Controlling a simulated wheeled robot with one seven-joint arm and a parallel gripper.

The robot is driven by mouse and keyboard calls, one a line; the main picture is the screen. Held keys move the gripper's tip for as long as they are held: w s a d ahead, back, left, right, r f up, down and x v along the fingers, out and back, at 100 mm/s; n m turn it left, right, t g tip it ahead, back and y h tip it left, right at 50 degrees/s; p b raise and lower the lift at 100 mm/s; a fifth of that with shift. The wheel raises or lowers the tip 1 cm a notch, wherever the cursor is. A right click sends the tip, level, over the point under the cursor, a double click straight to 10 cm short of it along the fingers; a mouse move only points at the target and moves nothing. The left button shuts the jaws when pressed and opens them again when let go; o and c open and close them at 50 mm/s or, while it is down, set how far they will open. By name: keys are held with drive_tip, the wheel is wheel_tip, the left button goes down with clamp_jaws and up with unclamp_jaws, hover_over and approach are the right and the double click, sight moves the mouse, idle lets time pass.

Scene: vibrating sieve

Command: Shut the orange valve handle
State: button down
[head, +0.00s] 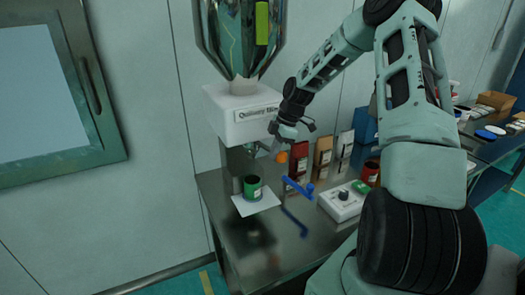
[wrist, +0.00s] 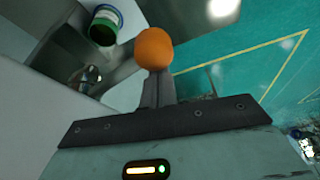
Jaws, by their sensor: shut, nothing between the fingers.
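The orange valve handle shows as a round orange knob (head: 282,157) below the white housing in the head view. In the wrist view the knob (wrist: 154,48) is large, just beyond my fingertips. My gripper (head: 276,147) is beside the housing, close to the knob. In the wrist view its fingers (wrist: 156,76) are together with nothing between them, and their tips overlap the knob's lower edge. I cannot tell whether they touch it. The handle's stem and the valve body are mostly hidden.
A green can (head: 252,189) stands on a white sheet (head: 262,206) on the metal table (head: 245,245). A blue lever (head: 297,186), a white control box (head: 342,204) and several packets (head: 322,152) stand to the right. The white housing (head: 240,122) carries a metal hopper (head: 238,40).

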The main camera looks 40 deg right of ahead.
drive_tip(key=d+n, duration=0.1)
drive_tip(key=d, duration=0.2)
drive_tip(key=shift+s+d+n+g+p, duration=0.1)
drive_tip(key=shift+d+n+g+p, duration=0.2)
drive_tip(key=shift+n, duration=0.1)
drive_tip(key=shift+d, duration=1.35)
drive_tip(key=shift+d, duration=0.25)
